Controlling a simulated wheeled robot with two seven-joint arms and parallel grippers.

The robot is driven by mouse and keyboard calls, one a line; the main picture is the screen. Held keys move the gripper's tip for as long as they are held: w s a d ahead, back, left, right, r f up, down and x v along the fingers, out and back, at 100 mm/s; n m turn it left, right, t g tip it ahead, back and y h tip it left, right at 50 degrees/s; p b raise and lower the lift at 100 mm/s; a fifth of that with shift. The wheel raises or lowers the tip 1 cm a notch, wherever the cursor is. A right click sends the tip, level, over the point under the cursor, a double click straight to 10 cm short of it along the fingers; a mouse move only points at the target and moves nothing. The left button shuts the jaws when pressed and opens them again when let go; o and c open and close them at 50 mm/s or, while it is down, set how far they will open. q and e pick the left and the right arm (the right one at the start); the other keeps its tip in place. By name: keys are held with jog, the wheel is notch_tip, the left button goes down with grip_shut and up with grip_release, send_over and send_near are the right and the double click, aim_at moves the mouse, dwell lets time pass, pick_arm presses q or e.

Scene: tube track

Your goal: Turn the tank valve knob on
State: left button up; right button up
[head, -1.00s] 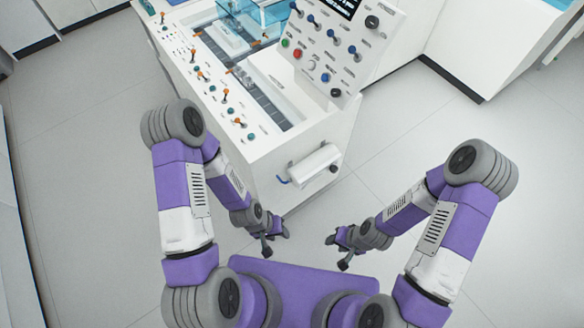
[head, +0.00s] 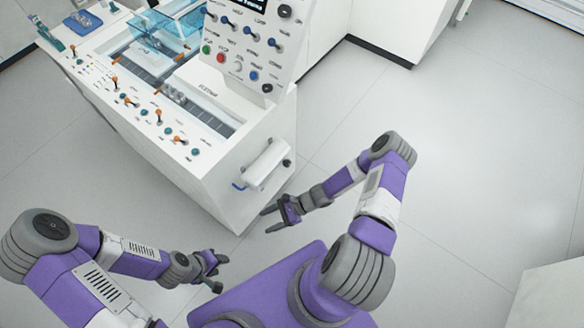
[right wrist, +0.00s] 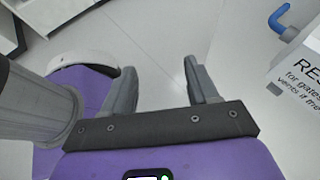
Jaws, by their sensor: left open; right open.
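A white cylindrical tank (head: 266,163) is mounted on the near end of the white machine. A small black knob (head: 287,162) sits at its right end and looks like the valve knob; its setting is too small to read. My right gripper (head: 266,221) is open and empty, below the tank and apart from it. In the right wrist view its two fingers (right wrist: 158,68) are spread with only floor between them. My left gripper (head: 221,273) is open and empty, lower and further left, close to my base.
The machine's sloped panel (head: 245,45) carries several knobs and buttons. Levers line its left deck (head: 150,112).

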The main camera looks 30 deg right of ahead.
jog(key=w+d+m+t, duration=0.6)
jog(key=d+m+t, duration=0.2)
jog(key=d, duration=0.1)
jog(key=m+t+h, duration=0.5)
jog(key=m+t, duration=0.1)
send_near(289, 165)
jog(key=w, duration=0.1)
jog(key=b+x, duration=0.1)
jog(key=x, duration=0.6)
jog(key=shift+w+a+f+b, duration=0.15)
jog(key=shift+b, duration=0.25)
jog(key=c, duration=1)
jog(key=shift+c, duration=0.2)
